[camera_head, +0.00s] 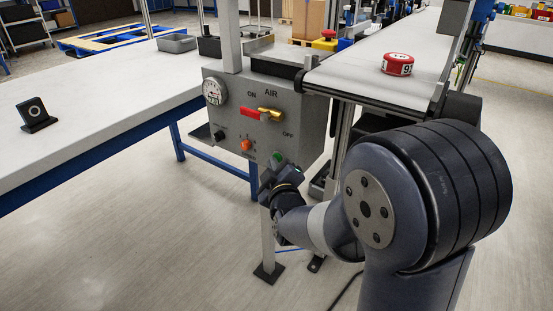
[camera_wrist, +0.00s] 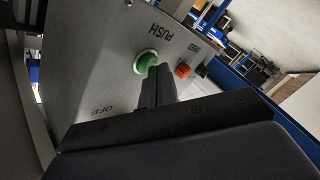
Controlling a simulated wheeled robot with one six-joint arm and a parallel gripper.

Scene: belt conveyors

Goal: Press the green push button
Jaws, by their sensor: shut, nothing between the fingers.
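The green push button (camera_head: 277,157) sits low on the right of the front face of the grey control box (camera_head: 285,98). In the wrist view the green button (camera_wrist: 146,62) shows below the word PUSH, partly covered by my fingers. My gripper (camera_head: 266,183) is just below the button in the head view. In the wrist view my gripper (camera_wrist: 159,72) is shut and empty, with its fingertips at the button's edge. I cannot tell whether they touch it.
An orange knob (camera_head: 246,145), a black knob (camera_head: 219,134), a red-handled AIR valve (camera_head: 258,113) and a gauge (camera_head: 214,91) are on the same panel. A white table (camera_head: 100,95) is at left. A conveyor (camera_head: 375,65) carrying a red-and-white round object (camera_head: 398,64) is at right.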

